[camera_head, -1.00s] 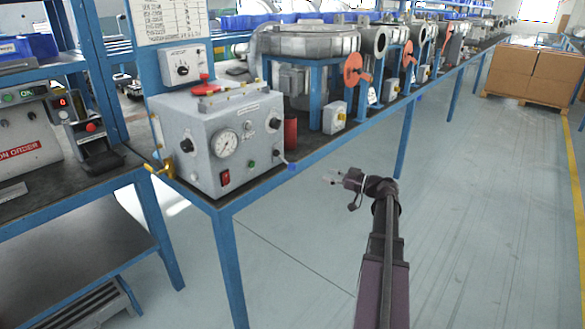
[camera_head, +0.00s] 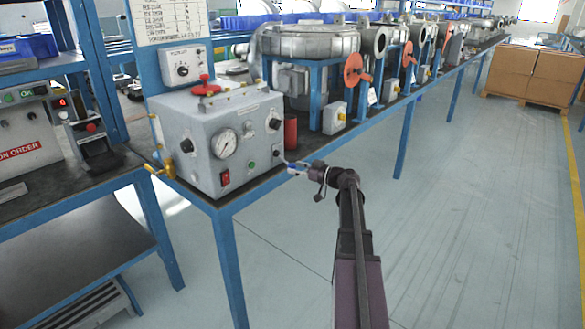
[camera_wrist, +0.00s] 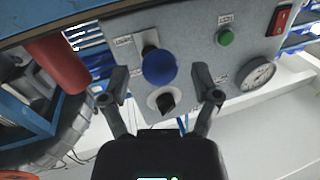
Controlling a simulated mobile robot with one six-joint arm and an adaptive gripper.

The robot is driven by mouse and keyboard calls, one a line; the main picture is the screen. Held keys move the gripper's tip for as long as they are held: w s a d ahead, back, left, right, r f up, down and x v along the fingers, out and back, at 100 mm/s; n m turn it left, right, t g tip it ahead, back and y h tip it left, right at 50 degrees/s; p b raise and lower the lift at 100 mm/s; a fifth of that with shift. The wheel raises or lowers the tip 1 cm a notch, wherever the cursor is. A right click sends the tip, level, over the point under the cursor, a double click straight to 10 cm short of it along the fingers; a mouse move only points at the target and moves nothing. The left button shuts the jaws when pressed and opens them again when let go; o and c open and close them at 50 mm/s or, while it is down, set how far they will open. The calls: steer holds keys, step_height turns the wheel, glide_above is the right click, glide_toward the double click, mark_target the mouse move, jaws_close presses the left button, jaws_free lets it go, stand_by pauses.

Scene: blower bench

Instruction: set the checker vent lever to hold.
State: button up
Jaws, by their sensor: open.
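The checker (camera_head: 205,180) is a grey box with a round gauge, standing on the corner of the bench. A lever with a blue ball end (camera_head: 291,168) sticks out at its lower right; I take it for the vent lever. My gripper (camera_head: 299,169) is at the ball, coming from the right. In the wrist view the blue ball (camera_wrist: 158,67) lies between the open fingers of my gripper (camera_wrist: 160,82), with a gap on each side. Its dark stem reaches back to the panel. The labels are too small to read, so the lever's setting cannot be told.
A black knob (camera_wrist: 166,102) sits close beside the ball. A green button (camera_wrist: 224,37), the gauge (camera_wrist: 257,73) and a red switch (camera_wrist: 279,20) share the panel. A red cylinder (camera_head: 291,132) stands beside the checker. The floor right of the bench is clear.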

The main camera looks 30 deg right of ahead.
steer(key=shift+w+a, duration=0.35)
steer(key=shift+w, duration=0.2)
jaws_close()
steer(key=shift+a+r, duration=0.1)
steer(key=shift+a, duration=0.05)
